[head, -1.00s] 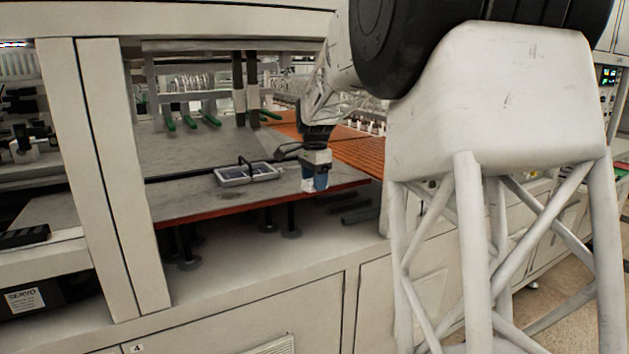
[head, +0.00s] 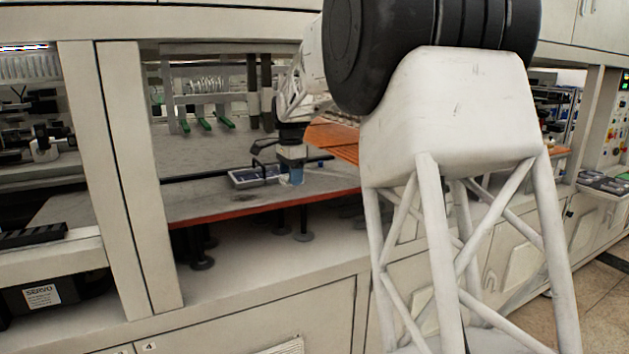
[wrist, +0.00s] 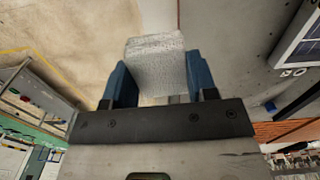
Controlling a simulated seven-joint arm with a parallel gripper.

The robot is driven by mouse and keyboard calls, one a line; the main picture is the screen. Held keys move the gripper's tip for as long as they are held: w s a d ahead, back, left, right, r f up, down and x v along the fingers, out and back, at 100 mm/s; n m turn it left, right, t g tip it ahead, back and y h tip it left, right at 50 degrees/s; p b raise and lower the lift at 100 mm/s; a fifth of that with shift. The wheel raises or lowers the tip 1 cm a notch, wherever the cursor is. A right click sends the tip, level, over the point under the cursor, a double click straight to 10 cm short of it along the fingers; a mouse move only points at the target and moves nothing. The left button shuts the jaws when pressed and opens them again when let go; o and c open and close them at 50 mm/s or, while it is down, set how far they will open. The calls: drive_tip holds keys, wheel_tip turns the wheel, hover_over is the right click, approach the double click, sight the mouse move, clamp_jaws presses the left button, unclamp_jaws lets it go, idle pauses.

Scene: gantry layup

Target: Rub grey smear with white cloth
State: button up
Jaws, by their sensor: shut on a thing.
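My gripper (head: 291,174) has blue fingers and is over the grey table top (head: 215,201), near its front edge, just right of the framed panel. In the wrist view my gripper (wrist: 159,72) is shut on the white cloth (wrist: 155,62), a textured white pad squeezed between the two fingers. In the head view the cloth is too small and hidden to make out. I cannot make out the grey smear for certain in either view. I cannot tell whether the cloth touches the surface.
A framed dark panel (head: 256,176) with a black handle lies left of my gripper. An orange slatted surface (head: 335,138) is behind to the right. Green-tipped bars (head: 204,124) stand at the back. A cabinet post (head: 140,180) bounds the opening on the left.

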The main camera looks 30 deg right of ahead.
drive_tip(key=w+a+r, duration=0.1)
drive_tip(key=w+a, duration=0.4)
drive_tip(key=a, duration=0.3)
drive_tip(key=w+a, duration=0.5)
drive_tip(key=a, duration=0.3)
drive_tip(key=shift+a+r, duration=0.25)
drive_tip(key=shift+r, duration=0.1)
drive_tip(key=shift+f, duration=0.1)
